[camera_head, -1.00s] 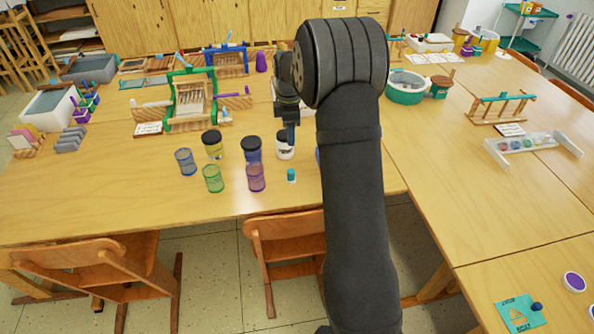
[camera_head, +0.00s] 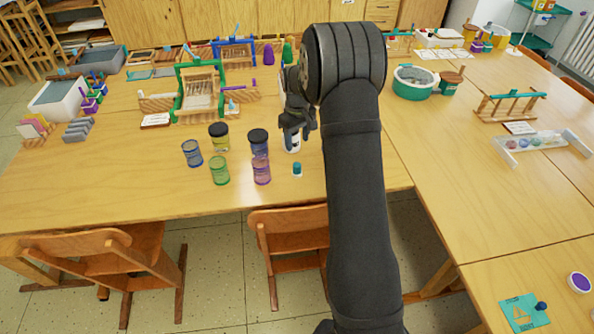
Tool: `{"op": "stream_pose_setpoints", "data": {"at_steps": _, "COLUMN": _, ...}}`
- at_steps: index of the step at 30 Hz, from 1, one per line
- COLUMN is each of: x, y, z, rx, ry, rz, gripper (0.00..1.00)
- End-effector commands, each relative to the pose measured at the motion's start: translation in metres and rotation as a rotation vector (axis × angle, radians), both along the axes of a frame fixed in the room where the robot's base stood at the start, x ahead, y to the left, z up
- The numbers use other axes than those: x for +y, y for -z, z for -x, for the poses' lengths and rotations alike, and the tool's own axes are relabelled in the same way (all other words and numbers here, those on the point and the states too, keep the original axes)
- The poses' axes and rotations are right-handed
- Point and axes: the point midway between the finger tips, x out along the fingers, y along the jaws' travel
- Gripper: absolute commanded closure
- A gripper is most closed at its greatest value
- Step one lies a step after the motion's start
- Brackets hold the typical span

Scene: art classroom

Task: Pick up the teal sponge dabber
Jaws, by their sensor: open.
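The teal sponge dabber (camera_head: 297,169) is a small upright piece, teal with a darker top, standing near the front edge of the table. My gripper (camera_head: 299,137) is open and empty. In the picture it is just above the dabber, and its fingers point down over a white jar (camera_head: 293,146) with a dark lid. The fingers partly cover that jar. I cannot tell how high the fingertips are above the table.
My forearm hides the table to the right. A wooden chair (camera_head: 288,240) stands in front.

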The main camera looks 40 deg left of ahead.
Motion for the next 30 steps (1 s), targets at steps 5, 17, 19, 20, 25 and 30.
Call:
{"op": "stream_pose_setpoints", "data": {"at_steps": 5, "x": 0.000, "y": 0.040, "z": 0.001, "rx": 0.003, "ry": -0.001, "rz": 0.002, "gripper": 0.48}}
{"op": "stream_pose_setpoints", "data": {"at_steps": 17, "x": -0.001, "y": 0.073, "z": 0.002, "rx": 0.001, "ry": -0.002, "rz": 0.001, "gripper": 0.48}}
{"op": "stream_pose_setpoints", "data": {"at_steps": 19, "x": -0.002, "y": 0.081, "z": 0.003, "rx": 0.001, "ry": -0.002, "rz": 0.002, "gripper": 0.48}}
{"op": "stream_pose_setpoints", "data": {"at_steps": 20, "x": -0.002, "y": 0.085, "z": 0.004, "rx": 0.001, "ry": -0.002, "rz": 0.002, "gripper": 0.48}}
{"op": "stream_pose_setpoints", "data": {"at_steps": 25, "x": -0.003, "y": 0.111, "z": 0.006, "rx": 0.000, "ry": -0.002, "rz": 0.002, "gripper": 0.48}}
{"op": "stream_pose_setpoints", "data": {"at_steps": 30, "x": -0.003, "y": 0.118, "z": 0.005, "rx": -0.003, "ry": -0.001, "rz": 0.000, "gripper": 0.48}}
